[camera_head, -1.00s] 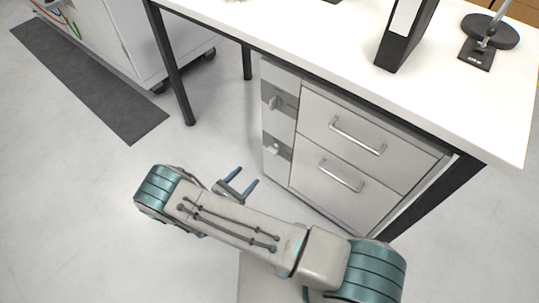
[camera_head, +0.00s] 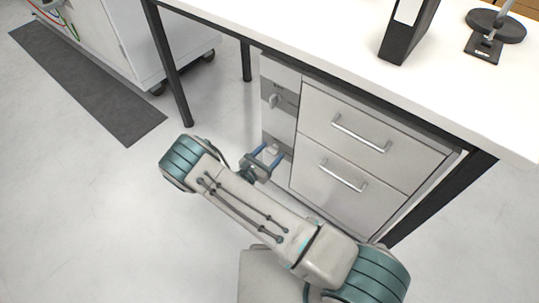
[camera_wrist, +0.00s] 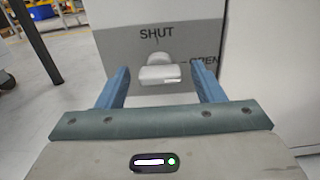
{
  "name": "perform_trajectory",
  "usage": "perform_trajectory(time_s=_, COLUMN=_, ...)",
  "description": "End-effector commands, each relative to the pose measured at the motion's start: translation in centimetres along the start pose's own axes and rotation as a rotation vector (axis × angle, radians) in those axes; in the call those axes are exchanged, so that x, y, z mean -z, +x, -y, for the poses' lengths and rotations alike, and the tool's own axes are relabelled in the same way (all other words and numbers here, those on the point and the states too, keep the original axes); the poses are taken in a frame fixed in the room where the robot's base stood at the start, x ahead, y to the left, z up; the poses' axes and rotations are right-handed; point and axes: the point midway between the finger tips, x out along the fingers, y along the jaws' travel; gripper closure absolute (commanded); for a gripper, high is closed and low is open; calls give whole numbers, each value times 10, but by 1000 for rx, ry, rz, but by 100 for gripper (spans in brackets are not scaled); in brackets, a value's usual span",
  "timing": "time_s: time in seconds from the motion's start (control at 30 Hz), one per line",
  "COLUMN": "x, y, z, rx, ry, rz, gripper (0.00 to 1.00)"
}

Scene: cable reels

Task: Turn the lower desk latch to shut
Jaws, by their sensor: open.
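The lower desk latch (camera_wrist: 160,74) is a pale grey knob with a bar-like handle on a grey plate, seen in the wrist view. "SHUT" is printed above it and "OPEN" to its right. The handle looks roughly level across the picture; its exact turn is hard to tell. In the head view the lower latch (camera_head: 273,148) is partly behind my fingers. My gripper (camera_head: 269,153) is open, its blue fingers pointing at the latch. In the wrist view the fingers stand left and right of the handle, with gaps and no visible contact.
The upper latch (camera_head: 274,101) sits above on the same narrow panel. Two drawers with bar handles (camera_head: 344,175) are to the right. The white desk top (camera_head: 300,35) overhangs the cabinet, and a black desk leg (camera_head: 172,75) stands to the left.

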Motion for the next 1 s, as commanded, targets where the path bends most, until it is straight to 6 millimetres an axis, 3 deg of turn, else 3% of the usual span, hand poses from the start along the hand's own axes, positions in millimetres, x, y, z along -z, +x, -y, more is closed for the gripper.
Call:
perform_trajectory(time_s=0.2, x=0, y=0, z=0, rx=0, ry=0, rz=0, gripper=39)
perform_trajectory(time_s=0.37, x=0, y=0, z=0, rx=1, ry=0, rz=0, gripper=80)
perform_trajectory(time_s=0.4, x=0, y=0, z=0, rx=1, ry=0, rz=1, gripper=83)
perform_trajectory(time_s=0.77, x=-1, y=0, z=0, rx=1, ry=-46, rz=1, gripper=83)
perform_trajectory(time_s=1.0, x=-1, y=0, z=1, rx=1, ry=-193, rz=2, gripper=83)
